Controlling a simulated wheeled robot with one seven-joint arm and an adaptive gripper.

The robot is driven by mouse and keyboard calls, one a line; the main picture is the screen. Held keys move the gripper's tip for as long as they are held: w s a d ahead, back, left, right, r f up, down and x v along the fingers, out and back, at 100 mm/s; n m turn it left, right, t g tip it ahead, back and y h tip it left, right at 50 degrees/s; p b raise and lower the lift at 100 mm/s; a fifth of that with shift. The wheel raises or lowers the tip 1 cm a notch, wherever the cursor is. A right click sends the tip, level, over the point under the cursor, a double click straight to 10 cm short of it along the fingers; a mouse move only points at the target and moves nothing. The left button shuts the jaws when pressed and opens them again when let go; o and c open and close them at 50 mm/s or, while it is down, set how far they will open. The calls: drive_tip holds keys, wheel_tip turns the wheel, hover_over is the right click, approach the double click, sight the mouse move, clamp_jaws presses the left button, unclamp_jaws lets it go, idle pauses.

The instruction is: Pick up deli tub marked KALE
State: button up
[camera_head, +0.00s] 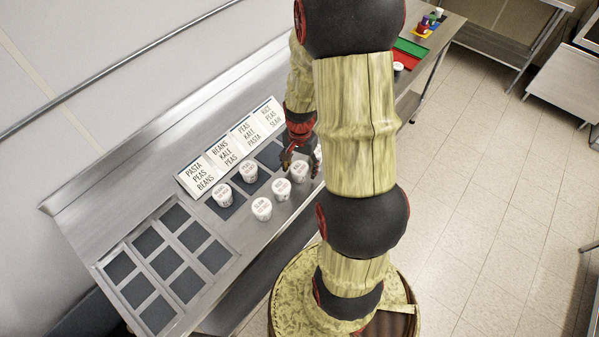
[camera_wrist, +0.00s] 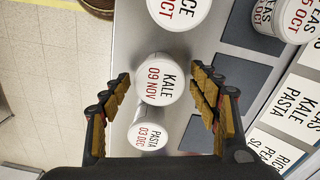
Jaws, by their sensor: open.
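The deli tub marked KALE 09 NOV (camera_wrist: 160,80) is a white round tub with a printed lid. It sits between the two fingers of my gripper (camera_wrist: 162,88) in the wrist view, with a gap on each side. In the head view the KALE tub (camera_head: 299,173) stands on the steel counter (camera_head: 235,238), and my gripper (camera_head: 296,157) is over it, partly hidden by my arm. My gripper is open and empty. Whether the fingertips reach down beside the tub's wall is hard to tell.
A PASTA 03 DEC tub (camera_wrist: 148,136) and a RICE tub (camera_wrist: 178,10) stand close on either side of the KALE tub. SLAW (camera_head: 262,209), BEANS (camera_head: 222,195) and PEAS (camera_head: 248,172) tubs stand nearby. Menu cards (camera_head: 202,177) line the back. Empty dark squares (camera_head: 158,316) lie front left.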

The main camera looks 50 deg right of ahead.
drive_tip(key=shift+c, duration=0.4)
drive_tip(key=c, duration=1.1)
drive_tip(key=shift+r, duration=0.1)
